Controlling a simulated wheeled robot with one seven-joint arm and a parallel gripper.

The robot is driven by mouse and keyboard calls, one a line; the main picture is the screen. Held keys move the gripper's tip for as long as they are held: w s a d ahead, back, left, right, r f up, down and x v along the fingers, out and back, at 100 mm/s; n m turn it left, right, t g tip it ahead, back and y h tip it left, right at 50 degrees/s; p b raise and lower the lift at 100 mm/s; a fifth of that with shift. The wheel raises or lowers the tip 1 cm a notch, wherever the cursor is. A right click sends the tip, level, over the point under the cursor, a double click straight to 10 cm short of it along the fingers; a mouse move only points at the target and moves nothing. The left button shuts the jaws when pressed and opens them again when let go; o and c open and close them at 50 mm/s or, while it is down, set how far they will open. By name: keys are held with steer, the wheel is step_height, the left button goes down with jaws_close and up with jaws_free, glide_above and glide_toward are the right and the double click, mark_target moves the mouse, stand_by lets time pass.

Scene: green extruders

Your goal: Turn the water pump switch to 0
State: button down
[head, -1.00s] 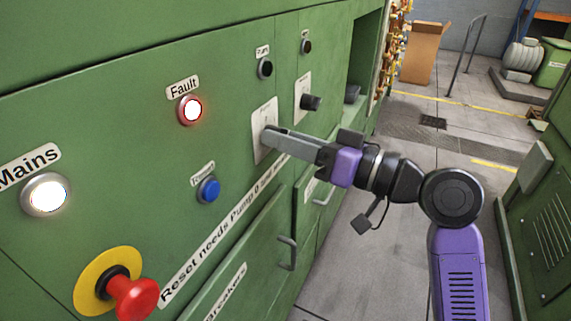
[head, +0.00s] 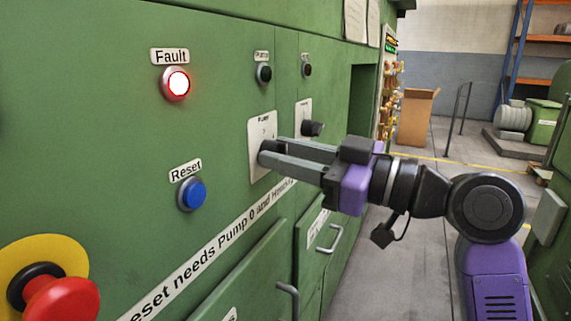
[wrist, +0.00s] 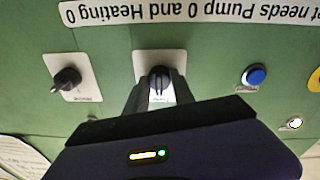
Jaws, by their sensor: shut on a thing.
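The water pump switch is a dark rotary knob on a white plate labelled Pump (head: 258,131), on the green cabinet front. My gripper (head: 272,152) reaches in from the right, its two grey fingers on either side of the knob and shut on it. In the wrist view, which is upside down, the knob (wrist: 159,79) sits between the fingertips. Its pointer seems to lie roughly along the fingers, but the exact setting cannot be read. In the head view the fingers hide much of the knob.
A second knob (head: 312,128) sits on a plate just right. The Fault lamp (head: 177,84) glows red-white. A blue Reset button (head: 192,194) and a red emergency button (head: 60,300) are left. Drawer handles (head: 330,240) stick out below my gripper.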

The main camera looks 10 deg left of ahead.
stand_by(0.4)
steer(key=c, duration=1.1)
jaws_free()
steer(key=shift+o, duration=0.2)
steer(key=v, duration=0.7)
steer(key=shift+s+d, duration=0.2)
steer(key=shift+d, duration=0.15)
